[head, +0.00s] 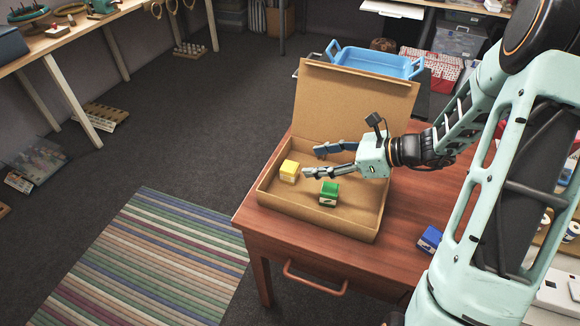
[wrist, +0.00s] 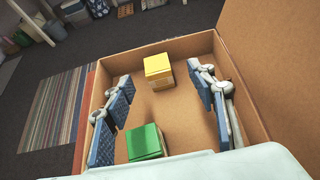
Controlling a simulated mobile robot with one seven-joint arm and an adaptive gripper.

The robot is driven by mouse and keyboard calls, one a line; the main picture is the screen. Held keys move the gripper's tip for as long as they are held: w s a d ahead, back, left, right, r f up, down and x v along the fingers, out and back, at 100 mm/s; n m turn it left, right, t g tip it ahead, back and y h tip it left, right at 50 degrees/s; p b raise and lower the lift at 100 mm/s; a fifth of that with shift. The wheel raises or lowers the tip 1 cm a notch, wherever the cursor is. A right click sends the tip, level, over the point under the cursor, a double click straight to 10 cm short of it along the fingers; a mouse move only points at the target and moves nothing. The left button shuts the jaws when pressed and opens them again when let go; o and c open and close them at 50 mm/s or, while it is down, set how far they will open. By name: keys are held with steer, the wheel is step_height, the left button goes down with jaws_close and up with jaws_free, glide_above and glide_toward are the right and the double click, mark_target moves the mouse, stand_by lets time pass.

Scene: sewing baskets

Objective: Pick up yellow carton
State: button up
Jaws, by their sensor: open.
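The yellow carton (head: 289,171) is a small box inside the open cardboard box (head: 318,222), near its left end. My gripper (head: 312,162) is open over the box, with the yellow carton just beyond its fingertips. A green carton (head: 329,193) sits in the same box, to the right of and nearer than the yellow one. It also shows low in the wrist view (wrist: 145,142), where its near part is cut off by my gripper's body.
The box's raised lid (head: 350,105) stands upright behind my gripper. The box rests on a wooden table (head: 420,205). A blue carton (head: 429,239) lies on the table to the right, and a blue tray (head: 376,62) is behind the lid.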

mark_target(290, 166)
steer(key=x, duration=0.3)
steer(key=b+x, duration=0.1)
steer(key=x, duration=0.5)
steer(key=shift+s+f, duration=0.15)
steer(key=shift+s, duration=0.25)
steer(key=shift+c, duration=0.4)
steer(key=c, duration=1.2)
steer(key=shift+o, duration=0.2)
